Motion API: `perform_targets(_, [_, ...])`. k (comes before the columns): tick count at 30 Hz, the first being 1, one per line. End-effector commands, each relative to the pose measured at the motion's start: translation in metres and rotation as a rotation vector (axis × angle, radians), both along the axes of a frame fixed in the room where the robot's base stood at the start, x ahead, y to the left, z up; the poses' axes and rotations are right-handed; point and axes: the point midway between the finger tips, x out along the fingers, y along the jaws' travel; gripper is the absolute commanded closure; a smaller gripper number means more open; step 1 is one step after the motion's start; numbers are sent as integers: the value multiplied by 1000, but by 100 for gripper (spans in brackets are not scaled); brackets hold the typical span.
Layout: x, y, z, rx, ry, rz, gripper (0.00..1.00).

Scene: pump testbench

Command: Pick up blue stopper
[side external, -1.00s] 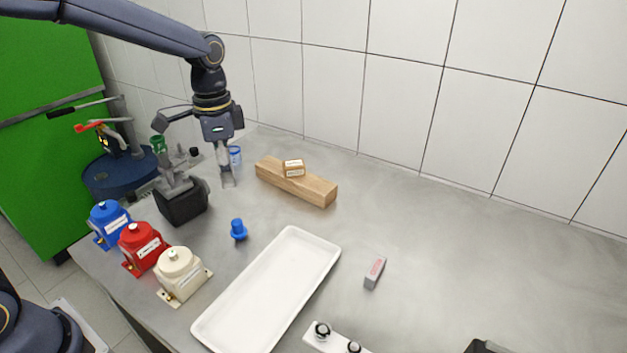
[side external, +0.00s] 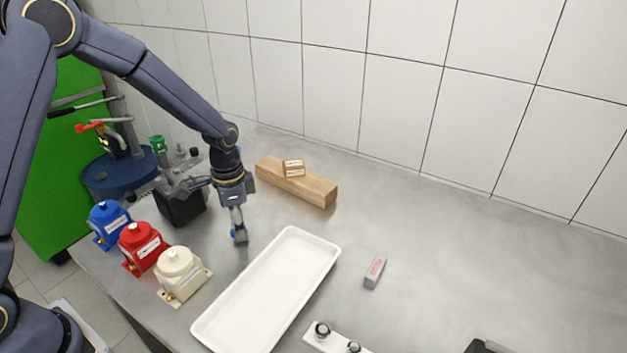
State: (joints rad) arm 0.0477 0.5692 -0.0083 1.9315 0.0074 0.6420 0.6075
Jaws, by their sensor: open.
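The blue stopper (side external: 233,234) stands on the grey table, left of the white tray. Only a small blue part of it shows, because my gripper covers most of it. My gripper (side external: 239,236) points down at the stopper, with its fingertips low near the table top. It is open. I cannot tell from this side whether the fingers are on both sides of the stopper or touch it.
A white tray (side external: 268,290) lies just right of my gripper. Cream (side external: 180,270), red (side external: 142,243) and blue (side external: 108,222) pump units stand to the left. A dark pump fixture (side external: 180,205) and a wooden block (side external: 297,182) are behind. The table's right side is mostly clear.

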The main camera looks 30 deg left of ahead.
Motion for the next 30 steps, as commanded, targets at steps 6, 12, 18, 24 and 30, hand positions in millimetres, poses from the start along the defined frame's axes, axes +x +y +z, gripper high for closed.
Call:
perform_targets(6, [0, 0, 0, -1, -1, 0, 49])
perform_targets(12, [0, 0, 0, 0, -1, -1, 70])
perform_targets(18, [0, 0, 1, 0, -1, -1, 90])
perform_targets(24, [0, 0, 1, 0, -1, -1, 99])
perform_targets(30, [1, 0, 4, 0, -4, -1, 99])
